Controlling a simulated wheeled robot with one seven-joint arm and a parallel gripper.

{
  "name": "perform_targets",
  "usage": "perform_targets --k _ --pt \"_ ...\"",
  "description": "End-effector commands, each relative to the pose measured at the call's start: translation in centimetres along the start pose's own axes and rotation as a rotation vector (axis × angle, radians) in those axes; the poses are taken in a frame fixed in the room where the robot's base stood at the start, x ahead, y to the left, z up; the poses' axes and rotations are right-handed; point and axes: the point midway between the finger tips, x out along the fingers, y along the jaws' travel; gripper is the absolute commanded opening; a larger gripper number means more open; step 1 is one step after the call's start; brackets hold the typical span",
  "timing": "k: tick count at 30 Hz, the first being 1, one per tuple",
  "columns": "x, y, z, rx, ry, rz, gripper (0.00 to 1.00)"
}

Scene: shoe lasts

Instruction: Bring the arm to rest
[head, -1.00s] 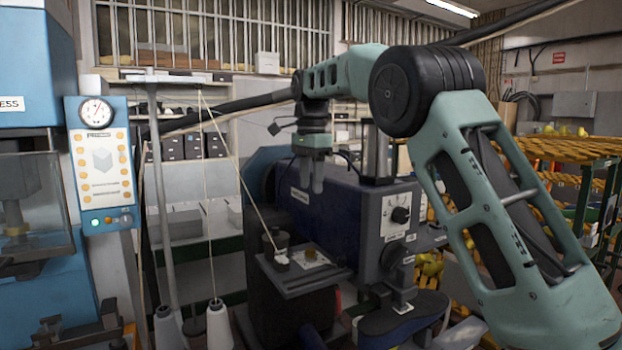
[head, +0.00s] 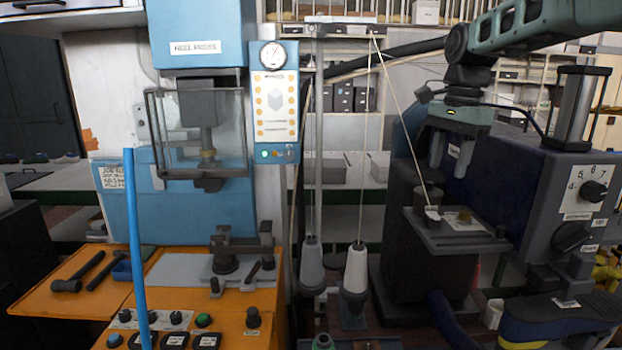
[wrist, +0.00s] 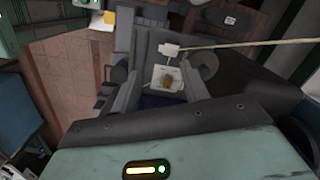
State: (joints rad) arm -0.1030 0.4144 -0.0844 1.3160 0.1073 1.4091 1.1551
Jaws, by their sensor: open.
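My gripper (head: 450,168) hangs at the right of the head view, fingers pointing down with a gap between them and nothing held. It is in front of the dark blue machine (head: 530,165) and appears above a small dark platform (head: 470,241). My pale green arm reaches in from the upper right; most of it is outside the view.
A blue heel press (head: 195,20) stands left of centre behind an orange bench (head: 60,296) with tools. Thread cones (head: 355,270) stand between press and machine. A taut cord (head: 400,110) runs down to the platform, close to my gripper. A blue upright rod (head: 135,240) stands in front.

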Motion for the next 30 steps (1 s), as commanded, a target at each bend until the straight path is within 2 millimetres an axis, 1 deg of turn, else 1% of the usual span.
perform_targets --k 1,2,3,5,6,8,9,11,12,14,15,18,21,24,27,30 --pt "2.2 0.7 3.1 -0.125 -0.018 -0.002 0.45" --pt "3.2 1.2 4.7 -0.204 -0.026 -0.006 0.45" --pt "4.7 1.9 7.0 -0.309 -0.035 -0.009 0.45" --pt "6.8 3.3 10.3 -0.468 -0.045 -0.015 0.45" --pt "8.2 4.5 12.4 -0.574 -0.05 -0.019 0.45" --pt "10.4 6.6 15.4 -0.734 -0.055 -0.022 0.45" --pt "11.8 8.1 17.4 -0.842 -0.056 -0.023 0.45" --pt "14.0 10.8 20.0 -1.002 -0.055 -0.022 0.45" --pt "15.4 12.7 21.5 -1.108 -0.052 -0.022 0.45" --pt "17.6 15.7 23.4 -1.262 -0.045 -0.018 0.45" --pt "18.9 17.7 24.3 -1.359 -0.04 -0.014 0.45" --pt "21.6 22.0 25.8 -1.566 -0.024 -0.003 0.45" --pt "23.5 25.2 26.2 -1.712 -0.01 0.01 0.45" --pt "24.5 27.0 26.3 -1.795 -0.002 0.018 0.45" --pt "24.8 27.6 26.3 -1.826 0.003 0.02 0.45" --pt "24.8 27.6 26.3 -1.827 0.002 0.021 0.45"
